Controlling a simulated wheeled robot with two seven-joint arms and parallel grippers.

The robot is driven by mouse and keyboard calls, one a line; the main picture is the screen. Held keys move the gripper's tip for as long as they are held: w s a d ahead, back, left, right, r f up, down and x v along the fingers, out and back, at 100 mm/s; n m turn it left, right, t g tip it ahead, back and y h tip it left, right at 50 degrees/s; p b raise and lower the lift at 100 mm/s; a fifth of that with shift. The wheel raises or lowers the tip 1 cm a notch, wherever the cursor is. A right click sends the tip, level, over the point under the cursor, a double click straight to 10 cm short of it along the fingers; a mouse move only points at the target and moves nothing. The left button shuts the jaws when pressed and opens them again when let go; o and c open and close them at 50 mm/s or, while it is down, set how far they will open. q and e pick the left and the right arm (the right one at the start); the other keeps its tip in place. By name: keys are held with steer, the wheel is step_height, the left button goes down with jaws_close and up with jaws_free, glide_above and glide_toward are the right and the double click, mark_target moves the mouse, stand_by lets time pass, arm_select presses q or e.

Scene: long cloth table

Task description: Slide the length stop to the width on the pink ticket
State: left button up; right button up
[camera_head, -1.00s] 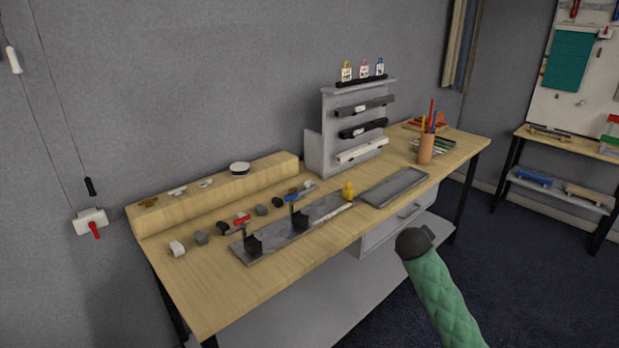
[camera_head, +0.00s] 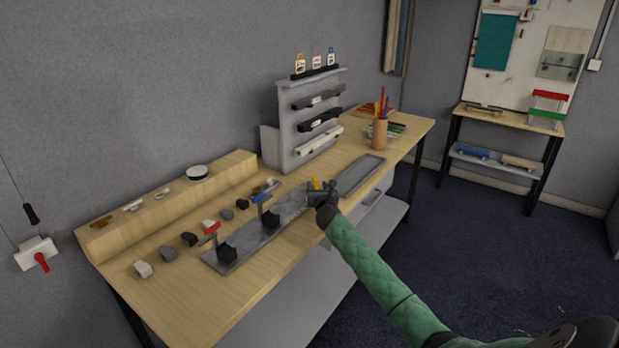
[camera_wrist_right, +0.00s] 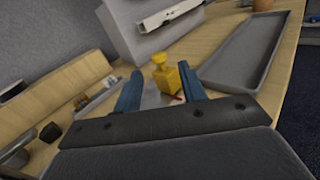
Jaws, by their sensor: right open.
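The pink ticket (camera_head: 317,60) hangs in the middle of three tickets atop the grey rack; its writing is too small to read. A yellow knobbed piece (camera_head: 315,184), which looks like the length stop, stands at the right part of the grey metal base plate (camera_head: 237,255). In the right wrist view the yellow piece (camera_wrist_right: 166,77) shows upright between and just beyond the fingertips. My right gripper (camera_head: 318,190) is open around or just short of it; contact cannot be told. The wrist view shows its two blue fingers (camera_wrist_right: 162,88) apart. My left gripper is not in view.
A shallow grey tray (camera_head: 362,172) lies right of the yellow piece, with a pen cup (camera_head: 379,134) behind. The grey rack (camera_head: 285,125) stands at the back.

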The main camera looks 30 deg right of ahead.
mark_target(314, 178)
steer(key=shift+w+a+n, duration=0.15)
steer(key=shift+w+n, duration=0.05)
steer(key=shift+n, duration=0.3)
steer(key=shift+w, duration=0.2)
steer(key=shift+w+d, duration=0.3)
steer(key=p+x, duration=0.1)
steer(key=x, duration=0.5)
steer(key=shift+p, duration=0.4)
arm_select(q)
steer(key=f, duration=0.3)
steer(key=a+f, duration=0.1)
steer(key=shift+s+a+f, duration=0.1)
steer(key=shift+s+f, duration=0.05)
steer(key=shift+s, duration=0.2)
arm_select(e)
steer(key=shift+w+d, duration=0.1)
steer(key=shift+w, duration=0.15)
jaws_close()
